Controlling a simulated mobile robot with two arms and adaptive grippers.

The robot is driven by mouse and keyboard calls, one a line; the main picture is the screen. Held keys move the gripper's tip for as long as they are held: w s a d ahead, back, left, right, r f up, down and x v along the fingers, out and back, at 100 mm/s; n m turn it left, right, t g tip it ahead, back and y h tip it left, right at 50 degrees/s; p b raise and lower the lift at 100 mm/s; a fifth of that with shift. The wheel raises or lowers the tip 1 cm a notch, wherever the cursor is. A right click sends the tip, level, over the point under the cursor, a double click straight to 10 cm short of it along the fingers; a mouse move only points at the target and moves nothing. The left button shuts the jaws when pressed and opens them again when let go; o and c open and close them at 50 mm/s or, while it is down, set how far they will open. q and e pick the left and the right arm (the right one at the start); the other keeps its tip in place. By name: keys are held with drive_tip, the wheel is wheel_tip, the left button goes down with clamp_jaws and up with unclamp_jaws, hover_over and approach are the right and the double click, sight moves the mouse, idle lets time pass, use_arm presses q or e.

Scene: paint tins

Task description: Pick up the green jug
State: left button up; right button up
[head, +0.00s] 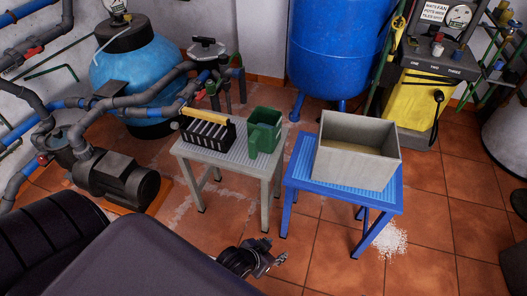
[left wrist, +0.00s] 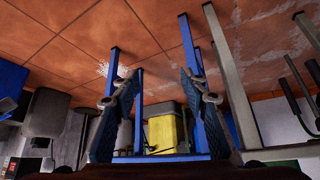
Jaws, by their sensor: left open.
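The green jug (head: 264,132) stands upright on a small grey table (head: 200,156) in the head view. It is open at the top, and a tall green part is on its near left side. My left gripper (head: 270,257) is in front of and below the grey table, near the floor and well apart from the jug. Its two fingers are spread with nothing between them, as the left wrist view (left wrist: 162,85) also shows. My right gripper is not in view.
A black slotted rack (head: 207,133) with a yellow handle stands left of the jug. A grey bin (head: 350,152) stands on a blue table (head: 300,178) to the right. White grains (head: 391,240) lie on the tiled floor. A pump (head: 117,178) and pipes are at left.

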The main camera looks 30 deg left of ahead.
use_arm(q)
drive_tip(key=w+r+t+b, duration=0.2)
drive_tip(key=w+r+b, duration=0.2)
drive_tip(key=r, duration=0.2)
drive_tip(key=n+t+y+b, duration=0.4)
drive_tip(key=t+b, duration=0.1)
drive_tip(key=t, duration=0.4)
approach(251, 145)
drive_tip(key=w, duration=0.3)
drive_tip(key=shift+w+a, duration=0.35)
drive_tip(key=shift+w, duration=0.2)
drive_tip(key=w, duration=0.4)
drive_tip(key=w+a, duration=0.1)
drive_tip(key=w, duration=0.1)
drive_tip(key=shift+w+r+b, duration=0.15)
drive_tip(key=shift+r+b, duration=0.1)
drive_tip(key=shift+b, duration=0.15)
drive_tip(key=shift+w, duration=0.45)
clamp_jaws()
drive_tip(key=shift+r, duration=0.15)
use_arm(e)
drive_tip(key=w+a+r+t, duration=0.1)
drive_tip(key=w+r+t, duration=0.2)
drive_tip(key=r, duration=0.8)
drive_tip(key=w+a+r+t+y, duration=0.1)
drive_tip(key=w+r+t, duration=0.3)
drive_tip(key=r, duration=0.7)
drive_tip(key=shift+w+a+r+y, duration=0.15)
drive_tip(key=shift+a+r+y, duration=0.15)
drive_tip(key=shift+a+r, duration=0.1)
